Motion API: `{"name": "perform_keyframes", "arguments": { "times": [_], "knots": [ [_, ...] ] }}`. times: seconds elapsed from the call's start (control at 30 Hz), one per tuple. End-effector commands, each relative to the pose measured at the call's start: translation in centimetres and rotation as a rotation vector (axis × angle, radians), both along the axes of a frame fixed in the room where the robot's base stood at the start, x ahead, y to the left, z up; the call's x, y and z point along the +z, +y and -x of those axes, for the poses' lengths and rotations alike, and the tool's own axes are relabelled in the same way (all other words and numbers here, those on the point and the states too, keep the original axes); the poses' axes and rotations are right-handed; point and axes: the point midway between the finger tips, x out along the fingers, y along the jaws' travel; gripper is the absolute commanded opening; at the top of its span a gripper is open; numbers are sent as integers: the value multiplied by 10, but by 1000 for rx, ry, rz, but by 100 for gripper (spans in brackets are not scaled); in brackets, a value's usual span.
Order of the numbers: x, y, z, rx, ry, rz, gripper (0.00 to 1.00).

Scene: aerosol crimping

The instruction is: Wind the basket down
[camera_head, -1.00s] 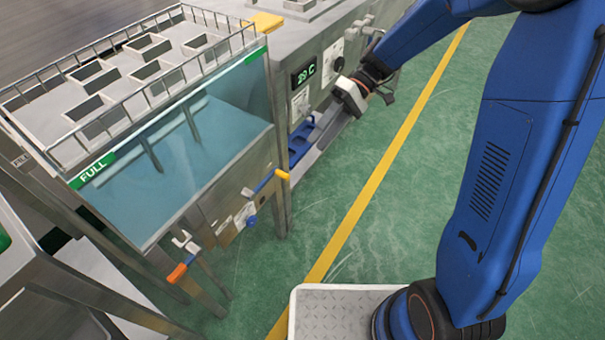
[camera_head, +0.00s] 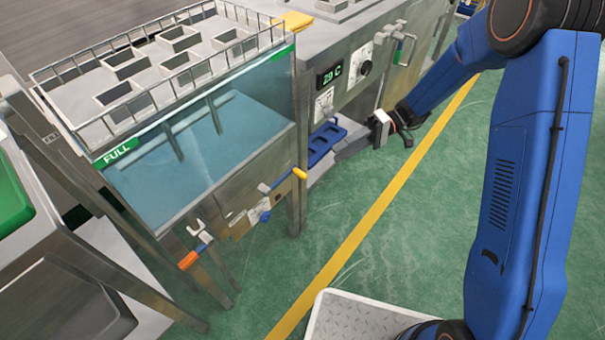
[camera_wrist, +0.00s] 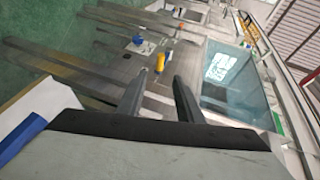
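The wire-railed basket (camera_head: 120,93) with several square compartments sits at the top of the glass-fronted water tank (camera_head: 190,150), level. A green FULL label (camera_head: 117,152) is on the tank's rim. Below the tank are an orange-ended handle (camera_head: 188,260) and a yellow-ended lever (camera_head: 299,173); which of them moves the basket I cannot tell. My gripper (camera_head: 378,122) is right of the tank, apart from both handles. In the wrist view its two fingers (camera_wrist: 158,95) are apart with nothing between them. A yellow grip (camera_wrist: 160,62) shows beyond them, with the tank glass (camera_wrist: 225,75) to the right.
A steel cabinet with a 29 C display (camera_head: 330,75) and a knob adjoins the tank. A blue tray (camera_head: 325,142) sits on a low shelf near my gripper. Green floor with a yellow line (camera_head: 385,200) is open at right.

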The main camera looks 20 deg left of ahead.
Motion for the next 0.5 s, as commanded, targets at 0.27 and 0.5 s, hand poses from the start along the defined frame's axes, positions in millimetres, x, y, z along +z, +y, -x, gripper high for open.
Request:
{"name": "perform_keyframes", "arguments": {
  "times": [0.27,0.5],
  "knots": [
    [-12,35,35,3,1,1,33],
    [-22,64,64,3,0,1,33]
  ]
}}
